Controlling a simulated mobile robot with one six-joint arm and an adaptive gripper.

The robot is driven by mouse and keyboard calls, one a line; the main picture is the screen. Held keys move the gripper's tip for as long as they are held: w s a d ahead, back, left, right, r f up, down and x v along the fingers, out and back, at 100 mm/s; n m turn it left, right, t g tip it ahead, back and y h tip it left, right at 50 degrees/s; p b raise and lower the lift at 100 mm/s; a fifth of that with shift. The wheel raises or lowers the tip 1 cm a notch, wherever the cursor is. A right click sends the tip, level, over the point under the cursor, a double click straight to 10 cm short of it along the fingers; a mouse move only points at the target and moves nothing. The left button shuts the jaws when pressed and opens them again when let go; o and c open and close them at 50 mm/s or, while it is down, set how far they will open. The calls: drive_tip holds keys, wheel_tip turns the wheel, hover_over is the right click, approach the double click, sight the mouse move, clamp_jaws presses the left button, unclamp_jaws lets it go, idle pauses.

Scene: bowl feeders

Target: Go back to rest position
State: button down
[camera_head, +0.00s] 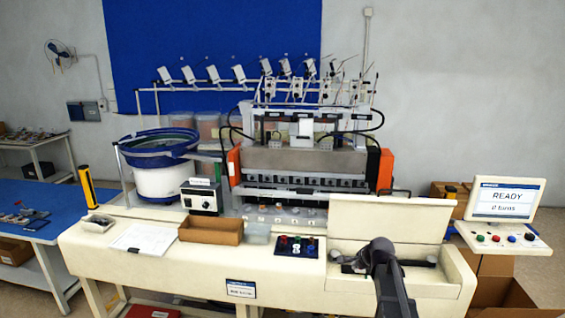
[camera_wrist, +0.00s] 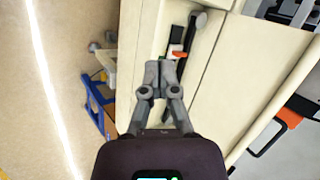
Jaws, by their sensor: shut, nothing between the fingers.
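My gripper (camera_wrist: 161,68) shows in the wrist view with its two grey fingers together and nothing between them. It hangs over the pale cream machine bench (camera_head: 190,262), in front of an open recess (camera_wrist: 188,38). The recess holds dark parts and a small orange-red piece (camera_wrist: 178,54). In the head view my dark grey arm reaches up from the lower right to this recess, below a raised cream lid (camera_head: 385,220). The fingertips cannot be made out clearly there. I cannot tell whether they touch anything.
A bowl feeder (camera_head: 160,180) and a controller box (camera_head: 201,198) stand at the left. A brown tray (camera_head: 210,231) and a button panel (camera_head: 297,246) lie on the bench. A screen reading READY (camera_head: 505,198) stands at the right. Open cardboard boxes (camera_head: 505,295) lie below.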

drive_tip(key=s+a+f+n+g+b, duration=0.2)
drive_tip(key=s+n, duration=0.3)
drive_tip(key=s, duration=0.4)
drive_tip(key=s+a+f+n+g+h+b, duration=0.1)
drive_tip(key=s+a+f+n+g+b, duration=0.1)
drive_tip(key=s+f+n, duration=0.3)
drive_tip(key=s+a+f+n+g+h+b, duration=0.1)
drive_tip(key=s+a+f+n+g+b, duration=0.1)
drive_tip(key=s, duration=1.1)
drive_tip(key=a+f+n+g, duration=0.1)
drive_tip(key=a+f+n, duration=0.1)
drive_tip(key=n, duration=0.1)
drive_tip(key=shift+a+n, duration=0.15)
drive_tip(key=shift+n, duration=0.15)
idle(0.9)
